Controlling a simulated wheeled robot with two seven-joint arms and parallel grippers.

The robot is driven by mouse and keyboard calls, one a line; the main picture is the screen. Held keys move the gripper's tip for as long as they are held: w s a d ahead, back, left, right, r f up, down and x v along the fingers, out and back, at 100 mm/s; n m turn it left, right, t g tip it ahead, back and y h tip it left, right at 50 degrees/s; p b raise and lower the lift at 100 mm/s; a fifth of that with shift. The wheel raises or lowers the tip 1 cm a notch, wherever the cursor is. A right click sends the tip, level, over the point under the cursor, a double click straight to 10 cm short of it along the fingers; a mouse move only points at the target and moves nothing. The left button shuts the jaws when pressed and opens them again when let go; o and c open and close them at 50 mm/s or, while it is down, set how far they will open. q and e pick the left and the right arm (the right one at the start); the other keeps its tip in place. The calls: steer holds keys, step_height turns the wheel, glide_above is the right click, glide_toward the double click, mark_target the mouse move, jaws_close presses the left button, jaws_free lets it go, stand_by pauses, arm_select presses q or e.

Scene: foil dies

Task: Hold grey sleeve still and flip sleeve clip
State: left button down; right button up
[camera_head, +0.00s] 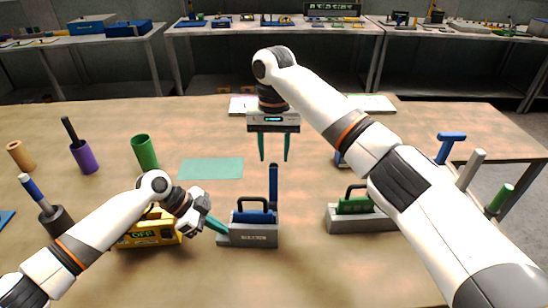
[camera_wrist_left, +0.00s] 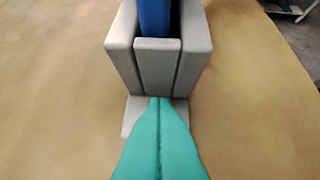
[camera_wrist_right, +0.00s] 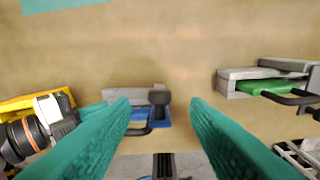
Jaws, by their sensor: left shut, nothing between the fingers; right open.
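The grey sleeve (camera_head: 253,240) stands on the table in front of me, with a blue block and a black handle (camera_head: 252,204) in its top. A blue upright bar (camera_head: 273,187) rises at its right end; I cannot tell whether this is the sleeve clip. My left gripper (camera_head: 226,230) is shut and empty at the sleeve's left end. In the left wrist view its fingertips (camera_wrist_left: 160,100) meet the low grey foot (camera_wrist_left: 130,113) of the sleeve; contact is unclear. My right gripper (camera_head: 274,160) is open and empty above and behind the sleeve, which appears between its fingers in the right wrist view (camera_wrist_right: 118,97).
A second grey sleeve (camera_head: 345,223) with a green block stands to the right, partly behind my right arm. A yellow box (camera_head: 150,238) sits left, beneath my left arm. Table between the sleeves is clear.

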arm_select(q)
steer(key=shift+f, duration=0.2)
arm_select(e)
step_height(320, 180, up, 9)
steer(key=shift+w+r, duration=0.2)
steer(key=shift+w, duration=0.05)
steer(key=shift+d, duration=0.1)
arm_select(q)
steer(key=shift+w+r+p, duration=0.15)
steer(key=shift+r+p, duration=0.3)
steer(key=shift+r, duration=0.15)
steer(key=shift+w+r+p, duration=0.15)
steer(key=shift+r+p, duration=0.3)
steer(key=shift+r, duration=0.1)
step_height(320, 180, up, 2)
steer(key=shift+s+r+p, duration=0.15)
steer(key=shift+p, duration=0.6)
steer(key=shift+r+p, duration=1)
steer(key=shift+r, duration=0.35)
arm_select(e)
step_height(320, 180, up, 5)
steer(key=shift+w+f, duration=0.1)
steer(key=shift+w, duration=0.05)
